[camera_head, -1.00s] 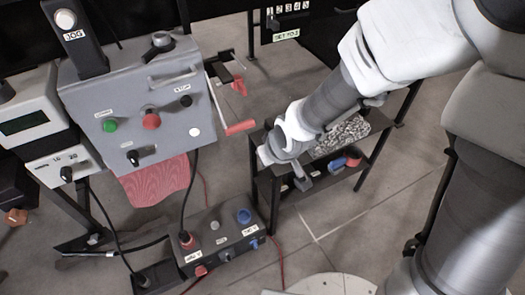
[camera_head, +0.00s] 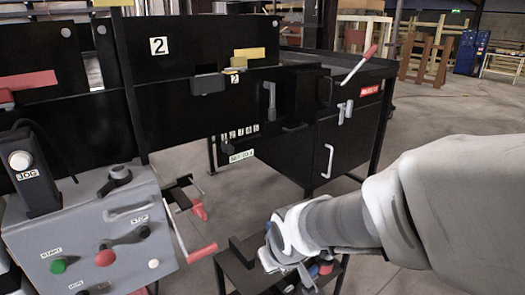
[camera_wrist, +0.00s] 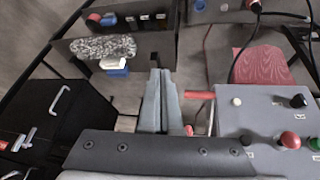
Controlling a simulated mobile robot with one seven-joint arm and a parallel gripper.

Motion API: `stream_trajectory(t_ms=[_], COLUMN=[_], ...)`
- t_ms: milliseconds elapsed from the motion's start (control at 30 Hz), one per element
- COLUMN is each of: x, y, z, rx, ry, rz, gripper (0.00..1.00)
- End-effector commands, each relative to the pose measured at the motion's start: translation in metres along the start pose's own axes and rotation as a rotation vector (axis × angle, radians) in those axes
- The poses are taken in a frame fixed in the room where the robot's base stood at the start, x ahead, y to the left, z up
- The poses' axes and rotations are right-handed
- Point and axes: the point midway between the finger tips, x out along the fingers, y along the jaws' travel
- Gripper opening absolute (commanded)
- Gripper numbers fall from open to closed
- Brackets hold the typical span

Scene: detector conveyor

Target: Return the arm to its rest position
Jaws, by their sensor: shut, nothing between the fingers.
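My gripper (camera_wrist: 160,74) is in the middle of the wrist view, with its two grey fingers together and nothing between them. In the head view my arm reaches in from the right, and its wrist end is low in the picture, over a small black stand (camera_head: 240,270). The fingertips are hard to make out there. In the wrist view the fingers point past the stand's grey speckled pad (camera_wrist: 103,47) on the left and the grey control box (camera_wrist: 262,112) on the right.
The control box (camera_head: 85,235) with its red-handled crank (camera_head: 201,253) stands left of my arm. Behind is a black conveyor frame (camera_head: 185,105) and a black cabinet (camera_head: 345,150) with a red-tipped lever (camera_head: 358,66). Open floor (camera_head: 450,110) lies at the right back.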

Motion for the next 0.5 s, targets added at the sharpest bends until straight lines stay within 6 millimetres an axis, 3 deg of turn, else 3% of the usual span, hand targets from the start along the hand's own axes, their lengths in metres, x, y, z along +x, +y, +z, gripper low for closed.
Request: stream_trajectory(t_ms=[33,200,500], x=[-0.018,-0.070,-0.144], y=[0.013,0.044,0.067], z=[0.002,0.021,0.067], rx=[0.035,0.150,0.337], ry=[0.008,0.006,0.016], rz=[0.026,0.083,0.121], gripper=[0.00,0.00,0.00])
